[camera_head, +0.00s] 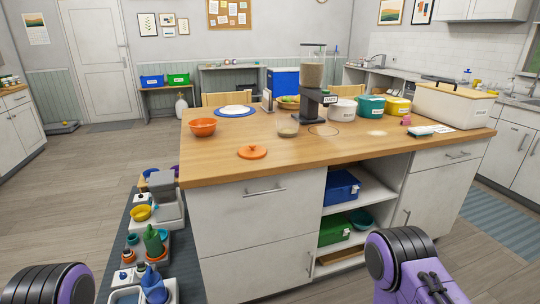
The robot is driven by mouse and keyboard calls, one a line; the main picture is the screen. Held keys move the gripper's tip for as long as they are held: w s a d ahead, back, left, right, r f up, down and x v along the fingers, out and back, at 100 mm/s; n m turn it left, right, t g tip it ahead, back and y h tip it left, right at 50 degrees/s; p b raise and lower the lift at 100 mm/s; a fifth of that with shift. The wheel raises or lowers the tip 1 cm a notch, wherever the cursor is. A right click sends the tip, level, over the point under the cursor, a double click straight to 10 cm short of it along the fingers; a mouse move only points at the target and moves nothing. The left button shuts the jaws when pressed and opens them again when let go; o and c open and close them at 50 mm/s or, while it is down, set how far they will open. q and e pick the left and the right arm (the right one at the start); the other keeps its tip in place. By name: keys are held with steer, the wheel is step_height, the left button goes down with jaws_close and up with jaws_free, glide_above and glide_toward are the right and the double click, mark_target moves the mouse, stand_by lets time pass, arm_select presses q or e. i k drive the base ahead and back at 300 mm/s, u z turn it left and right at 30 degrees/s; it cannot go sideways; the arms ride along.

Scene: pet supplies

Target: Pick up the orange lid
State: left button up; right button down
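The orange lid (253,152) lies flat on the wooden top of the kitchen island (215,168), close to its front edge and left of the middle. It is round with a small knob on top, and nothing covers it. Purple and black parts of my two arms show at the bottom left and bottom right corners, well short of the lid. Neither of my grippers is in view.
An orange bowl (203,128) stands behind the lid to the left. A clear cup (288,128) and a black dispenser (311,100) stand to its right, with labelled canisters (371,107) beyond. Items on low stands (165,210) line the island's left side.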

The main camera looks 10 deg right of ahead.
mark_target(251, 151)
steer(key=z, duration=0.75)
steer(key=i, duration=0.4)
